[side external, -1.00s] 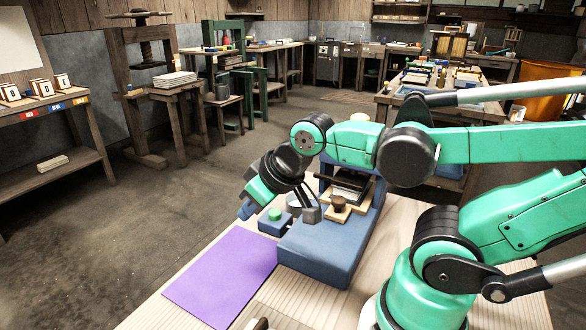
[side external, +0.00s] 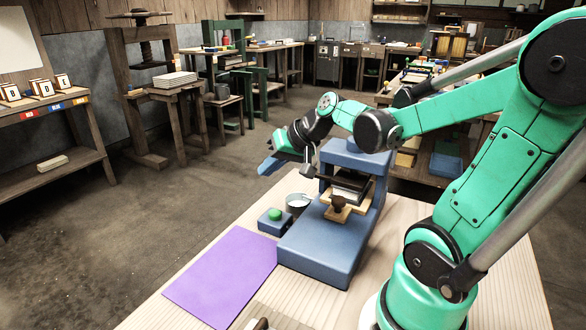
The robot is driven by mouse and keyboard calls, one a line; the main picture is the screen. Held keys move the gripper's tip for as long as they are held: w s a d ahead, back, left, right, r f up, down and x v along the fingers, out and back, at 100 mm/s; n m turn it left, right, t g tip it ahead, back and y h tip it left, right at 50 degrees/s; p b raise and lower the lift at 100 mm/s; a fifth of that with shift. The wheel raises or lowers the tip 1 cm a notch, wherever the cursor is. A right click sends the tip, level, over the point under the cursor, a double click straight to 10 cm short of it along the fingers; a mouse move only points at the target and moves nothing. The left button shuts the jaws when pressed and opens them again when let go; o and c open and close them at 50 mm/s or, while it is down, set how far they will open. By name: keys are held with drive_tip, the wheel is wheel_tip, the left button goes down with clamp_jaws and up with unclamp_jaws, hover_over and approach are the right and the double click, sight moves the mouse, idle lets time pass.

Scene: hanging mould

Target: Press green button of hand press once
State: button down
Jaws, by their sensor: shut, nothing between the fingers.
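The green button (side external: 274,214) sits on top of a small blue box (side external: 268,225) on the light wooden table. The box stands at the left side of the blue hand press (side external: 318,250). My gripper (side external: 268,167) is shut and empty. Nothing covers the button in this view. The wooden knob (side external: 338,202) of the press is in view on its wooden block.
A purple sheet (side external: 222,275) lies on the table (side external: 400,212) left of the press. A round metal cup (side external: 297,203) stands behind the button box. At the front edge a dark object (side external: 261,324) is partly cut off.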

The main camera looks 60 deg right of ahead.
sight(278, 214)
drive_tip(key=d+m, duration=0.1)
drive_tip(key=d, duration=0.1)
drive_tip(key=shift+d+r+t, duration=0.1)
drive_tip(key=shift+d+t, duration=0.2)
drive_tip(key=shift+f, duration=4.45)
drive_tip(key=shift+f, duration=0.15)
drive_tip(key=shift+f, duration=0.25)
drive_tip(key=shift+r, duration=0.45)
